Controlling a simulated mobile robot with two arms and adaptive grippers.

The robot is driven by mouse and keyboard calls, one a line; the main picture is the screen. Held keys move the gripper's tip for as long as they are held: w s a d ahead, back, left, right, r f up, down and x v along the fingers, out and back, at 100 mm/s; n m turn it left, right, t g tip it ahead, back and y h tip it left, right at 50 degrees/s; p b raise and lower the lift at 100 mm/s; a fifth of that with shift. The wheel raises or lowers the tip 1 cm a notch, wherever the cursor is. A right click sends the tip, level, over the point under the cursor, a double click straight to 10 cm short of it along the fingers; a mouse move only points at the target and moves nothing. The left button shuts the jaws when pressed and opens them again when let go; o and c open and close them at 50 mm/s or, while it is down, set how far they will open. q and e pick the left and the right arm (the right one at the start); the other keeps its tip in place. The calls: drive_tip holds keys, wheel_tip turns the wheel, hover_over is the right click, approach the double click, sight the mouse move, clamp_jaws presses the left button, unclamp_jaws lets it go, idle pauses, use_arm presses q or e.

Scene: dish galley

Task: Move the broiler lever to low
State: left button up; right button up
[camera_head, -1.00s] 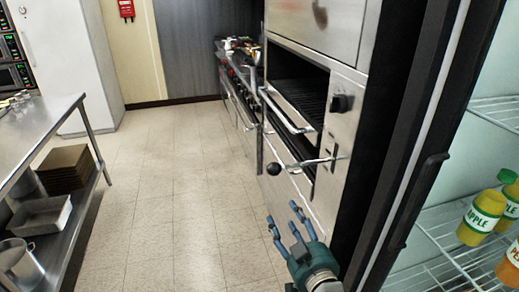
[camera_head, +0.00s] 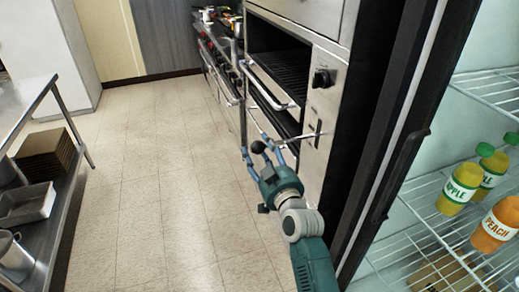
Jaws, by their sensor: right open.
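The broiler lever is a metal rod with a black ball knob (camera_head: 258,147), sticking out from a dark slot (camera_head: 317,134) in the broiler's steel front panel (camera_head: 322,105). My right gripper (camera_head: 256,154) is open, with its blue fingers pointing up at the knob. In the picture the knob lies between or just behind the fingertips. I cannot tell whether they touch it. The fingers and hand cover part of the panel below the rod. My left gripper is out of view.
A black dial (camera_head: 322,78) sits above the lever slot. The broiler's rack handle (camera_head: 268,88) juts out nearby. An open glass-door fridge with juice bottles (camera_head: 459,187) is at the right. A steel table (camera_head: 35,100) stands left, with clear floor between.

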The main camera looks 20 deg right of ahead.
drive_tip(key=shift+w, duration=0.15)
drive_tip(key=shift+c, duration=1.1)
clamp_jaws()
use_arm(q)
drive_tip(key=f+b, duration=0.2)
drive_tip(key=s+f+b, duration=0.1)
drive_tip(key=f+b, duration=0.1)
use_arm(e)
wheel_tip(320, 180, down, 9)
drive_tip(key=d+n, duration=0.1)
drive_tip(key=n, duration=0.2)
drive_tip(key=shift+d, duration=0.15)
drive_tip(key=shift+f, duration=0.15)
drive_tip(key=shift+o, duration=0.2)
unclamp_jaws()
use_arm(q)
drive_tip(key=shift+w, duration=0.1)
use_arm(e)
drive_tip(key=shift+o, duration=0.9)
drive_tip(key=shift+d, duration=0.1)
